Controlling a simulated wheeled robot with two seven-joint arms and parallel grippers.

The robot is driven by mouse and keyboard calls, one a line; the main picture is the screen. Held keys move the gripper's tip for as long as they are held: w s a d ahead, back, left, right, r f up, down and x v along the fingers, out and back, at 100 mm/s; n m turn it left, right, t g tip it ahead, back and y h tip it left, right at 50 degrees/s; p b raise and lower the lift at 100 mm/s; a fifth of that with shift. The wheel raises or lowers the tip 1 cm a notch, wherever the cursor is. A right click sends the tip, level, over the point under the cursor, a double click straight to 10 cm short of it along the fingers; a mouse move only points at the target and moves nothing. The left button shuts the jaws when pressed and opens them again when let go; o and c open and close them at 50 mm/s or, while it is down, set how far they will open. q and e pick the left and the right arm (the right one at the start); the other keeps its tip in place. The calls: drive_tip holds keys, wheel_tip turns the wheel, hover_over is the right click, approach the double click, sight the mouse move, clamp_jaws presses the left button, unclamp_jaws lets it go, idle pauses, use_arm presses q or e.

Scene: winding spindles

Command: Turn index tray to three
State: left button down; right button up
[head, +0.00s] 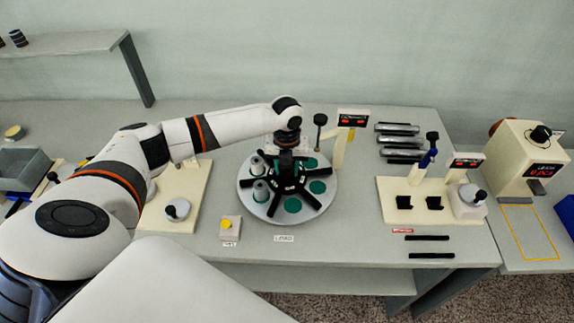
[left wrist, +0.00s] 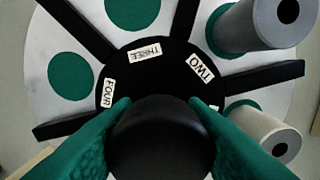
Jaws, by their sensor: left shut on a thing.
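The index tray (head: 275,214) is a round pale disc with a black hub, black spokes and green round spots, on the table at the middle of the head view. My left gripper (head: 287,163) is over its centre. In the left wrist view the green fingers of the gripper (left wrist: 160,104) are shut on a black knob (left wrist: 160,145) at the hub. Labels THREE (left wrist: 144,52), TWO (left wrist: 200,68) and FOUR (left wrist: 108,93) show on the hub; another label is mostly hidden. My right gripper is not in view.
A button box (head: 231,227) stands front left of the tray. A cream fixture board (head: 390,212) is to the right, a dial machine (head: 525,155) farther right.

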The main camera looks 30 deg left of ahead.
use_arm(q)
drive_tip(key=shift+m, duration=0.9)
drive_tip(key=shift+m+p, duration=0.3)
drive_tip(key=c, duration=0.9)
unclamp_jaws()
wheel_tip(320, 180, up, 11)
drive_tip(key=b, duration=0.3)
drive_tip(key=shift+r, duration=0.55)
drive_tip(key=shift+f, duration=0.1)
